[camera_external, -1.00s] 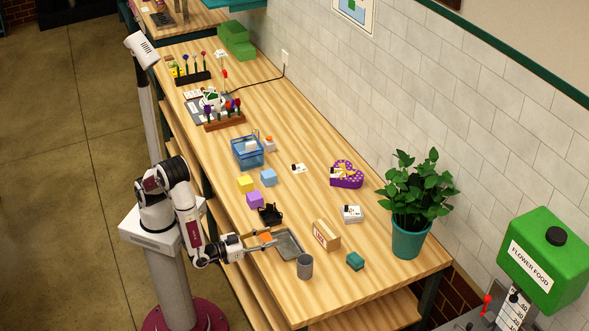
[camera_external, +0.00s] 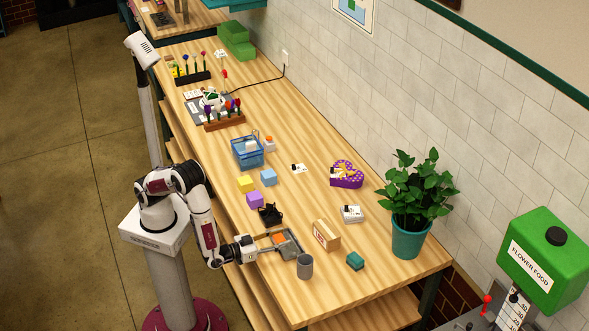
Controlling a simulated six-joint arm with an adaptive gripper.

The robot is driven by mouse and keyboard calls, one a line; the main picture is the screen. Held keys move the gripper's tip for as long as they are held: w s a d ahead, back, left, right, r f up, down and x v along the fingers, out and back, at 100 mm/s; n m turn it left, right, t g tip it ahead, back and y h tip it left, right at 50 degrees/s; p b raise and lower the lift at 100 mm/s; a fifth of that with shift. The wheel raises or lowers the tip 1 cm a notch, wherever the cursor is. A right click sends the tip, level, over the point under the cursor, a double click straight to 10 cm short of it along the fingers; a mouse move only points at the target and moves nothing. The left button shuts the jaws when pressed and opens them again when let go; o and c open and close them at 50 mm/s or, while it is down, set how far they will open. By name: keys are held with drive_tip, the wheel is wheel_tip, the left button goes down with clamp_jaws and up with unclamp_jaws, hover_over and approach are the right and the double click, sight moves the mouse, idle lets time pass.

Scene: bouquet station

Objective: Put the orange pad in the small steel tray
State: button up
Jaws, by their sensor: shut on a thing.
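The small steel tray (camera_external: 292,254) is a shallow grey tray near the front edge of the wooden bench. The orange pad (camera_external: 279,239) is a small orange piece held between the fingers of my gripper (camera_external: 277,243). My gripper reaches in from the left, low over the tray, and is shut on the pad. The pad appears over the left part of the tray. I cannot tell whether it touches the tray floor, and the fingers hide part of it.
A grey cup (camera_external: 305,267) stands right at the tray's near side. A cardboard box (camera_external: 326,235) is to its right, and a black item (camera_external: 269,213) lies behind it.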

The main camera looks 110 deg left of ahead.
drive_tip(key=shift+w+a+f, duration=0.85)
drive_tip(key=shift+f, duration=0.05)
drive_tip(key=shift+w+a+f, duration=0.15)
drive_tip(key=shift+w+f, duration=0.05)
drive_tip(key=shift+f, duration=0.15)
drive_tip(key=o, duration=1)
drive_tip(key=shift+s, duration=0.1)
drive_tip(key=shift+r+v, duration=0.2)
drive_tip(key=shift+v, duration=5.75)
